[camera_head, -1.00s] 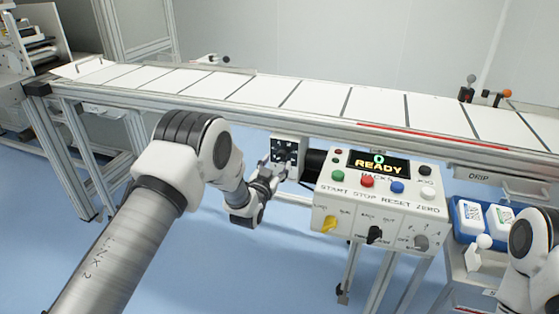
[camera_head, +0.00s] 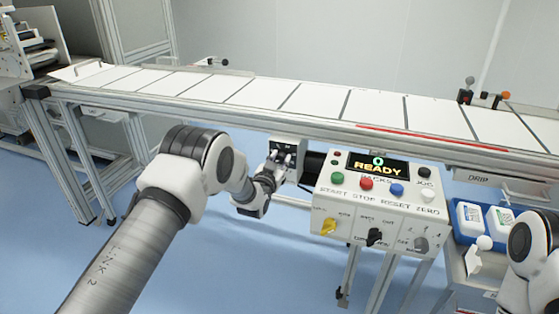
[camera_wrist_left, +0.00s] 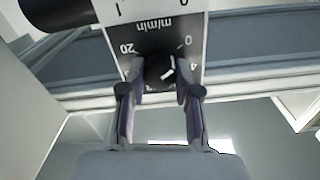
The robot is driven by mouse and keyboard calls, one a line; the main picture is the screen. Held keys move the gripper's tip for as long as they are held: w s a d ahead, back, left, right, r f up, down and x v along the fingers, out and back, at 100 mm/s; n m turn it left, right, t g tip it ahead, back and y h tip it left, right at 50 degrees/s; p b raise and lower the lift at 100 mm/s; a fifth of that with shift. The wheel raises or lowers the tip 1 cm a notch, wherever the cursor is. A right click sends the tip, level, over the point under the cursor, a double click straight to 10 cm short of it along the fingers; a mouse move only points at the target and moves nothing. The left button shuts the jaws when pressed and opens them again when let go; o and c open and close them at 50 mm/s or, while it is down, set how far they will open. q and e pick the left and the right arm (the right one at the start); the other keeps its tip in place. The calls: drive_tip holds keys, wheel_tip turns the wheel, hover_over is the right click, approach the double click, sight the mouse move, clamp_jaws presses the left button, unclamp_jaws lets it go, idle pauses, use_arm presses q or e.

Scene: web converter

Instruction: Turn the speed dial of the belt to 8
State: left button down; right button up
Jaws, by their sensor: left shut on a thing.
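The speed dial (camera_wrist_left: 160,72) is a round black knob with a white pointer line on a dark plate marked "m/min", with 20, 0 and 4 readable, upside down in the left wrist view. The pointer slants toward the side of the 0 and 4; its exact setting is unclear. My left gripper (camera_wrist_left: 158,92) has one finger on each side of the knob and is shut on it. In the head view the left gripper (camera_head: 275,172) is at the small dial box (camera_head: 288,150) under the belt (camera_head: 270,93), hiding the knob. My right gripper is outside the view; only my right arm shows at the right.
The control box (camera_head: 378,200) with a "0 READY" display, buttons and selector knobs stands just right of the dial box. A blue tray (camera_head: 466,232) with white packs is farther right. The belt frame (camera_head: 340,133) runs just above the left gripper.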

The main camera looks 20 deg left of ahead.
use_arm(q)
drive_tip(key=m+b, duration=0.1)
drive_tip(key=m, duration=0.3)
drive_tip(key=shift+m, duration=0.3)
drive_tip(key=m+b, duration=0.1)
drive_tip(key=m, duration=0.4)
drive_tip(key=shift+d+m, duration=0.1)
drive_tip(key=shift+m, duration=0.2)
drive_tip(key=m+b, duration=0.1)
drive_tip(key=m, duration=0.3)
drive_tip(key=shift+f, duration=0.1)
drive_tip(key=m, duration=0.5)
drive_tip(key=shift+b, duration=0.3)
drive_tip(key=shift+m, duration=0.3)
drive_tip(key=c, duration=0.8)
unclamp_jaws()
